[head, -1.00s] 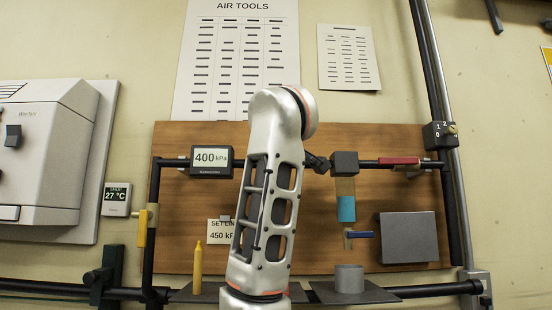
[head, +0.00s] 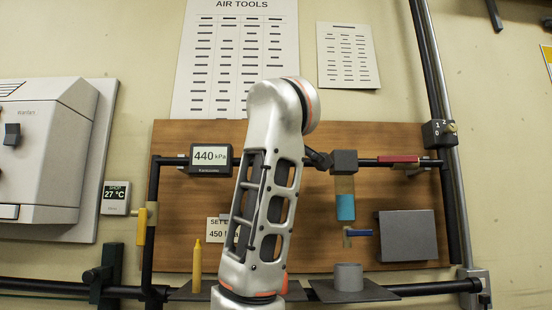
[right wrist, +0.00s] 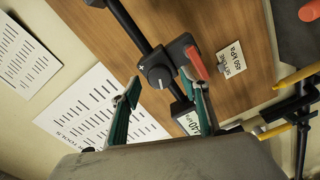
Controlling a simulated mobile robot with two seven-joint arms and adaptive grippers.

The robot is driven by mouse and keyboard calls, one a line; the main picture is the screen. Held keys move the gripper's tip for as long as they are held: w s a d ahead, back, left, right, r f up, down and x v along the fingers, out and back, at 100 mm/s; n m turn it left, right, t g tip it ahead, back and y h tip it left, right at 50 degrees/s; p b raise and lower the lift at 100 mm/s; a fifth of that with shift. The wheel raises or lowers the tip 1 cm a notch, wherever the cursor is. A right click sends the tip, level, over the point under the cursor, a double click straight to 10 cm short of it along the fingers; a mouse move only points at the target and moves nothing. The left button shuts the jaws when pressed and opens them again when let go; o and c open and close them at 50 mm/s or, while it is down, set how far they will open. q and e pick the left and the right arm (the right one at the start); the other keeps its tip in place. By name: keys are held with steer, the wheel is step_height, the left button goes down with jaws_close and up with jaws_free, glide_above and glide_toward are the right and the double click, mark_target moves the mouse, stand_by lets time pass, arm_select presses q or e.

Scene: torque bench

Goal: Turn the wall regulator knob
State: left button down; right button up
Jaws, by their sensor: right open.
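The regulator knob (right wrist: 158,76) is a dark round dial with a pale mark on its face, set on the black pipe in the right wrist view. My right gripper (right wrist: 162,79) is open, with its green fingers on either side of the knob; whether they touch it I cannot tell. In the head view my right arm hides the knob and the gripper. The pressure display (head: 211,159) reads 440 kPa and is partly seen in the wrist view (right wrist: 187,121). The set-line card (head: 219,231) shows 450 kPa. My left gripper is not in view.
A red handle (right wrist: 196,63) sits close beside the knob in the wrist view. A blue-filled filter bowl (head: 345,206), a grey box (head: 407,236) and a red lever (head: 399,160) are right of my arm.

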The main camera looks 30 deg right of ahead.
steer(key=v, duration=0.6)
steer(key=shift+w, duration=0.1)
stand_by(0.4)
